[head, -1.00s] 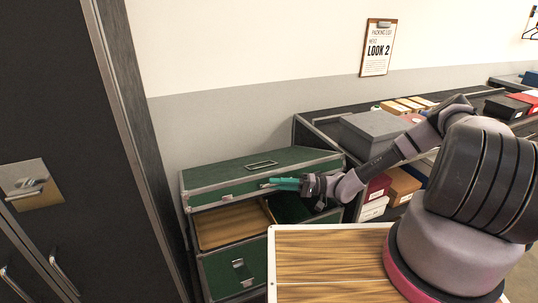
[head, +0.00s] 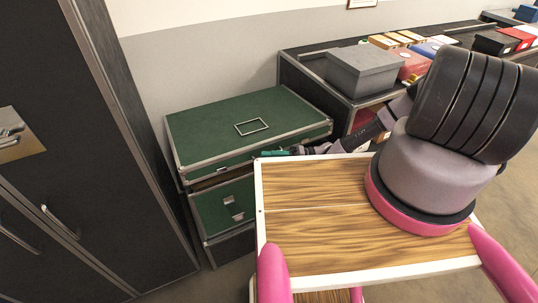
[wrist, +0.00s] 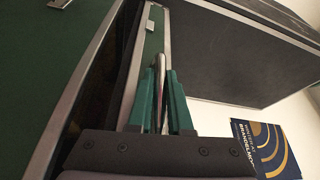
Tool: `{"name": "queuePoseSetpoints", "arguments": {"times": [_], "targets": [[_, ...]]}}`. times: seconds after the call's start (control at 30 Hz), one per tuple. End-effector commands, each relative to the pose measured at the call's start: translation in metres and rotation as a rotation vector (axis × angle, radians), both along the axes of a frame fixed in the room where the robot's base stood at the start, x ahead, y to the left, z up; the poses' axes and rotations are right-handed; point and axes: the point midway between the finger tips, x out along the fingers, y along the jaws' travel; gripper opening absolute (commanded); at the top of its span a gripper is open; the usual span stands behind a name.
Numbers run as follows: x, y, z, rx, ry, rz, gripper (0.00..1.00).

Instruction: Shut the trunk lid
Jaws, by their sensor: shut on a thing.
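The green trunk (head: 222,207) with metal edging stands against the wall. Its green lid (head: 215,125), with a metal frame on top, lies almost flat over it. A narrow dark gap shows below the lid's front edge, at the left. My gripper (head: 270,153) is at the lid's front edge, toward the right, partly hidden by the wooden top. In the wrist view its teal fingers (wrist: 160,75) are close together on a thin edge at the lid's front. The lid's green front strip (wrist: 152,45) runs beside the dark gap and the trunk's front (wrist: 40,70).
A dark wardrobe (head: 120,150) stands close at the left. A shelf unit with a grey box (head: 362,72) is at the right behind the trunk. A white-edged wooden top (head: 310,235) is right in front. A blue printed booklet (wrist: 265,148) shows in the wrist view.

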Motion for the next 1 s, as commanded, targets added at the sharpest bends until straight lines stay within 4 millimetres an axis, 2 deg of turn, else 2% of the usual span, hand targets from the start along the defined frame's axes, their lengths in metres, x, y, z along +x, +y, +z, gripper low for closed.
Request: {"name": "queuePoseSetpoints", "arguments": {"times": [0.07, 0.1, 0.43, 0.53, 0.67, 1.0], "targets": [[0.003, -0.001, 0.001, 0.001, -0.001, -0.006, 0.00], [0.003, -0.001, 0.001, 0.001, 0.000, -0.006, 0.29], [0.002, -0.001, 0.001, 0.001, 0.000, -0.003, 0.30], [0.002, -0.007, 0.001, 0.001, -0.001, -0.003, 0.30], [0.003, -0.027, -0.001, -0.001, -0.002, -0.005, 0.30], [0.003, -0.092, -0.007, -0.001, -0.001, -0.007, 0.30]]}}
